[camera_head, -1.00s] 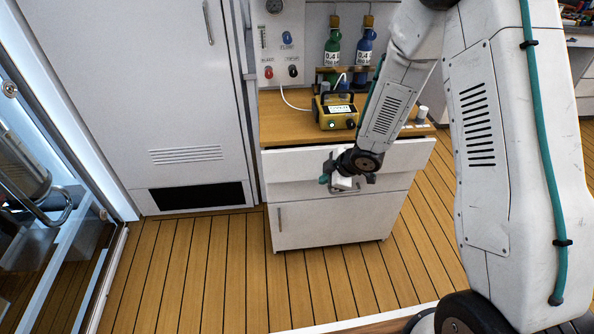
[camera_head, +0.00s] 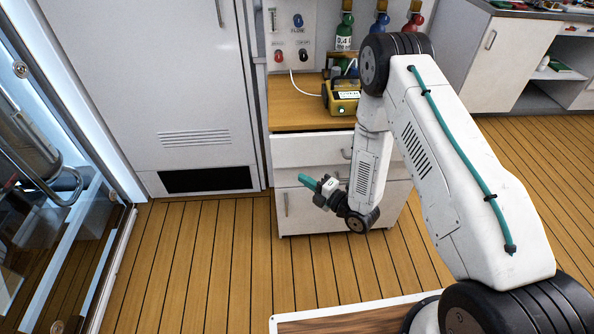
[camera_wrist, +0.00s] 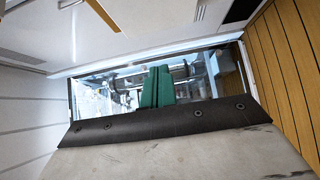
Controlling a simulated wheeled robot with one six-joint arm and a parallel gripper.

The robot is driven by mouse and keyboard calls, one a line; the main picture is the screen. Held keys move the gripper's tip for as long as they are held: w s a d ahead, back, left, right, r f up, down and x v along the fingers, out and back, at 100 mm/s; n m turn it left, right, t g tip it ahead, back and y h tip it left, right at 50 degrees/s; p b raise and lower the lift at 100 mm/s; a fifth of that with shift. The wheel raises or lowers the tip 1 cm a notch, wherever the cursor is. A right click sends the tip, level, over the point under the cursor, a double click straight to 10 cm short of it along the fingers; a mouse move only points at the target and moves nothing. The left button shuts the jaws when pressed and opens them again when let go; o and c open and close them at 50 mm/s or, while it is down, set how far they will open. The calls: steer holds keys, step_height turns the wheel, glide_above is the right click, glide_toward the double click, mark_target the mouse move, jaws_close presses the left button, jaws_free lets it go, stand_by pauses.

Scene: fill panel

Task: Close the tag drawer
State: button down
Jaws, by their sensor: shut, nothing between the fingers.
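The drawer (camera_head: 309,150) has a white front at the top of the white cabinet, just under the wooden top. Its front looks flush with the cabinet and no dark gap shows above it. Part of the front is hidden behind my arm. My gripper (camera_head: 306,182) is in front of the cabinet, below the drawer front, with its teal fingers pointing left. It looks clear of the drawer handle (camera_head: 346,153). In the wrist view the teal fingers (camera_wrist: 157,87) are together with nothing between them. No tag can be made out.
A yellow device (camera_head: 343,98) with a cable stands on the wooden top (camera_head: 292,108). Bottles (camera_head: 343,34) stand behind it. A tall white locker (camera_head: 155,80) is to the left, and a glass-fronted unit (camera_head: 60,215) at far left. The plank floor (camera_head: 215,265) in front is clear.

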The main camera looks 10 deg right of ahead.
mark_target(289, 152)
steer(key=shift+w+d+x, duration=0.3)
steer(key=shift+d+x, duration=0.05)
steer(key=shift+x, duration=1.6)
steer(key=shift+w+d+x, duration=0.35)
steer(key=shift+x, duration=1.65)
steer(key=shift+w+d+x, duration=0.3)
steer(key=shift+d+x, duration=0.05)
steer(key=shift+x, duration=1.6)
steer(key=w, duration=0.3)
steer(key=shift+w+d, duration=0.1)
steer(key=shift+w, duration=0.3)
steer(key=shift+w+r, duration=0.15)
steer(key=shift+w, duration=0.1)
